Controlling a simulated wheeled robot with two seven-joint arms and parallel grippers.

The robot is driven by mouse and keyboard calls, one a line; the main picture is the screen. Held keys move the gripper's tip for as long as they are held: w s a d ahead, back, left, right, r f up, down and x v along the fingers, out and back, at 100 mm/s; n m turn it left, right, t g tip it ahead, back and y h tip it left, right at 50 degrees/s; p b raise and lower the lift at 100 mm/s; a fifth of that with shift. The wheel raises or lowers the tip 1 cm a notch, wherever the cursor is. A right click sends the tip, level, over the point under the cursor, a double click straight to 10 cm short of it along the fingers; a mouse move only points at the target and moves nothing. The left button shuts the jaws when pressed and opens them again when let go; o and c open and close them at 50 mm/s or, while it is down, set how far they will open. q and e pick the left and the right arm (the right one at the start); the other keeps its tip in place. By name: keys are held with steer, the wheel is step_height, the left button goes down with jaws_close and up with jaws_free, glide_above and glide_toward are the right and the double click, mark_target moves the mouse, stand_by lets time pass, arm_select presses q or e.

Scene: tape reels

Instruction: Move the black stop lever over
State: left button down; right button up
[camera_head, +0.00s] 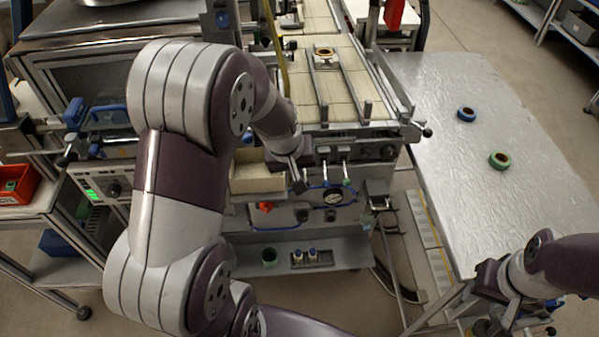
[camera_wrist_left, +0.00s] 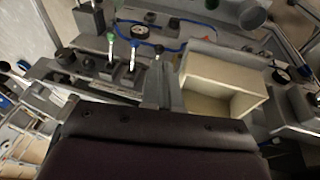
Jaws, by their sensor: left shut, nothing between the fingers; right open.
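In the left wrist view the black-knobbed lever (camera_wrist_left: 158,49) stands on the machine's front panel, beside a blue-tipped lever (camera_wrist_left: 135,43) and a green-tipped lever (camera_wrist_left: 110,38). My left gripper (camera_wrist_left: 167,88) is shut and empty, with its fingertips close to the black knob. I cannot tell whether they touch. In the head view my left gripper (camera_head: 298,184) is in front of the panel, left of the blue-tipped lever (camera_head: 325,170) and the green-tipped lever (camera_head: 346,181). The black lever is not clear there. My right gripper (camera_head: 490,312) is open, low at the right.
An open beige box (camera_head: 258,181) sits just left of my left gripper. A conveyor (camera_head: 335,90) runs behind the panel with a tape reel (camera_head: 324,52) on it. A blue reel (camera_head: 466,114) and green reel (camera_head: 499,160) lie on the grey table (camera_head: 470,80).

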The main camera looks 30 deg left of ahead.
arm_select(q)
steer(key=v, duration=0.4)
steer(key=shift+s+d+r, duration=0.2)
steer(key=shift+s+d, duration=0.05)
arm_select(e)
steer(key=shift+w+a+f, duration=0.15)
steer(key=shift+w+f, duration=0.1)
steer(key=shift+w, duration=0.55)
arm_select(q)
steer(key=shift+s, duration=0.1)
arm_select(e)
steer(key=shift+s, duration=0.1)
arm_select(q)
steer(key=s+d+f+m+g, duration=0.2)
steer(key=s+d+m, duration=0.3)
steer(key=s, duration=0.3)
steer(key=shift+s+f+m+y, duration=0.3)
steer(key=shift+s+f+m, duration=0.05)
steer(key=shift+f+m, duration=0.3)
